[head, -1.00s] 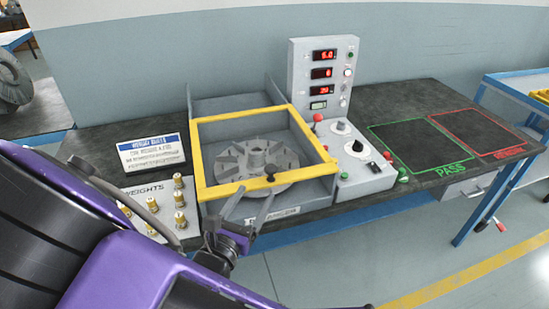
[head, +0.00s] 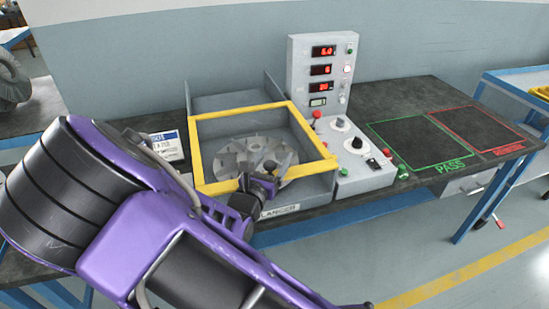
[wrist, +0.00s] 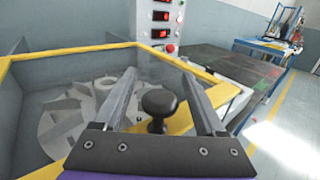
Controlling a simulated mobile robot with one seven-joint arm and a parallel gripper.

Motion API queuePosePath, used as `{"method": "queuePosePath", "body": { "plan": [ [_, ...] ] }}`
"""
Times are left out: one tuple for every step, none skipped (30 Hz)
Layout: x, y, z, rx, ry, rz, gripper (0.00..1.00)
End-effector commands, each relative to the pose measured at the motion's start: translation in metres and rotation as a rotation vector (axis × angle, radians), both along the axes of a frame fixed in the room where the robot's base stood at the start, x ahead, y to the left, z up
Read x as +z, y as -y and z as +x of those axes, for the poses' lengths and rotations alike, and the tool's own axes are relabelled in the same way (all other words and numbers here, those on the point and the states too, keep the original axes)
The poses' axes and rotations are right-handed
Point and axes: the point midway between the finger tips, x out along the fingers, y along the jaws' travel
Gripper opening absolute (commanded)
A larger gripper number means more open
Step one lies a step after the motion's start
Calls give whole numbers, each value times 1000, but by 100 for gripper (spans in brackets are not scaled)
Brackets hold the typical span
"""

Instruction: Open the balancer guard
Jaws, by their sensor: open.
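The balancer guard (head: 317,146) is a clear panel in a yellow frame, lying closed over the balancer box. A grey bladed rotor (head: 232,160) shows through it and also in the wrist view (wrist: 68,125). A dark round knob (wrist: 159,103) stands on the guard's front bar. My gripper (head: 268,166) is at that front bar, pointing away from me. In the wrist view its two fingers are open, one on each side of the knob (wrist: 165,100). I cannot tell whether either finger touches the knob.
The grey control panel (head: 302,75) with red displays stands behind and right of the guard. A control box (head: 358,178) with knobs and a red-tipped lever adjoins its right side. A white sign (head: 168,146) is at the left. The green PASS area (head: 420,146) is empty.

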Motion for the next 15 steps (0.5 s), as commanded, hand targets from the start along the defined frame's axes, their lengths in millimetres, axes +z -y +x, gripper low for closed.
{"method": "queuePosePath", "body": {
  "plan": [
    [0,0,0,0,0,0,73],
    [0,0,0,0,0,0,73],
    [0,0,0,0,0,0,67],
    [0,0,0,0,0,0,62],
    [0,0,0,0,0,0,56],
    [0,0,0,0,0,0,49],
    [0,0,0,0,0,0,44],
    [0,0,0,0,0,0,38],
    [0,0,0,0,0,0,31],
    [0,0,0,0,0,0,26],
    [0,0,0,0,0,0,20],
    [0,0,0,0,0,0,13],
    [0,0,0,0,0,0,8],
    [0,0,0,0,0,0,2],
    [0,0,0,0,0,0,0]
  ]
}}
